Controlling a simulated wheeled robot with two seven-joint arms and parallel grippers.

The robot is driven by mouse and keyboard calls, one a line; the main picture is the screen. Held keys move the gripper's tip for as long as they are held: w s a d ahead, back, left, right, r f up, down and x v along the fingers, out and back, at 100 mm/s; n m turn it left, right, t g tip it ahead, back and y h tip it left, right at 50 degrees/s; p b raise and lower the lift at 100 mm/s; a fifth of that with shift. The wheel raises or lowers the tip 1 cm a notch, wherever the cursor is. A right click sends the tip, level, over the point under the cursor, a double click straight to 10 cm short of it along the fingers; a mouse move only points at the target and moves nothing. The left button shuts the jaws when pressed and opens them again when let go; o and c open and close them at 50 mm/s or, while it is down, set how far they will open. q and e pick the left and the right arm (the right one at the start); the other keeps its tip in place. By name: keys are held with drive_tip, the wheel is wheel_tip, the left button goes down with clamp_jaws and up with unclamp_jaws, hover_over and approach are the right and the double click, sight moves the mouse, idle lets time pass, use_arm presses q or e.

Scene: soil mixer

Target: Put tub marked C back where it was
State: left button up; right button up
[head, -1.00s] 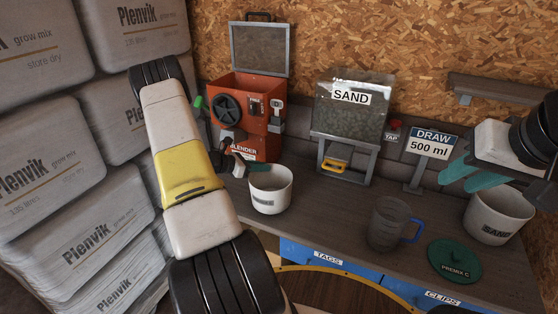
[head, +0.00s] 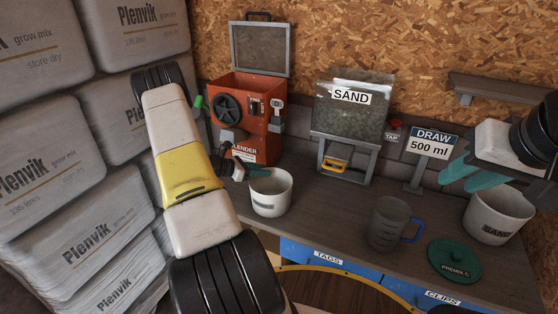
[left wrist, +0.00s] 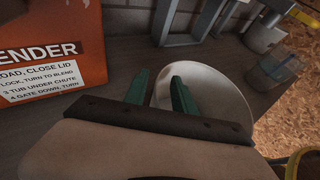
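A white tub (head: 269,197) stands upright on the bench in front of the orange blender; its label is too small to read. The left wrist view shows the tub's opening (left wrist: 232,100). My left gripper (head: 254,172) is at the tub's rear left rim. In the left wrist view its teal fingers (left wrist: 160,92) are apart, one at the rim's left and the other over the opening; I cannot tell whether they touch the tub. A green lid marked PREMIX C (head: 455,261) lies at front right. My right gripper (head: 470,175) is open and empty above a SAND tub (head: 502,212).
The orange blender (head: 247,110) stands behind the tub with its lid up. A sand hopper (head: 350,112) and a DRAW 500 ml sign (head: 433,145) stand further right. A clear jug with a blue handle (head: 388,225) is on the bench. Stacked bags (head: 75,190) fill the left.

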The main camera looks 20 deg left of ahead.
use_arm(q)
drive_tip(key=v, duration=1.1)
drive_tip(key=s+d+r+m+g, duration=0.25)
drive_tip(key=d+r+m, duration=0.35)
drive_tip(key=d+r, duration=0.3)
drive_tip(key=s+d+r+m+g, duration=0.2)
drive_tip(key=d+r+m+g, duration=0.2)
drive_tip(key=d+r+m, duration=0.4)
drive_tip(key=s+d+r+m+t+y, duration=0.1)
drive_tip(key=s+d+r+m+y, duration=0.2)
drive_tip(key=s, duration=0.6)
drive_tip(key=s+d+r+m+t+y, duration=0.1)
drive_tip(key=s+d+r+m+y, duration=0.2)
drive_tip(key=s+d+r+m, duration=0.5)
drive_tip(key=shift+s+d+r+m+t, duration=0.3)
drive_tip(key=shift+s+r+m, duration=0.35)
drive_tip(key=shift+m, duration=1.35)
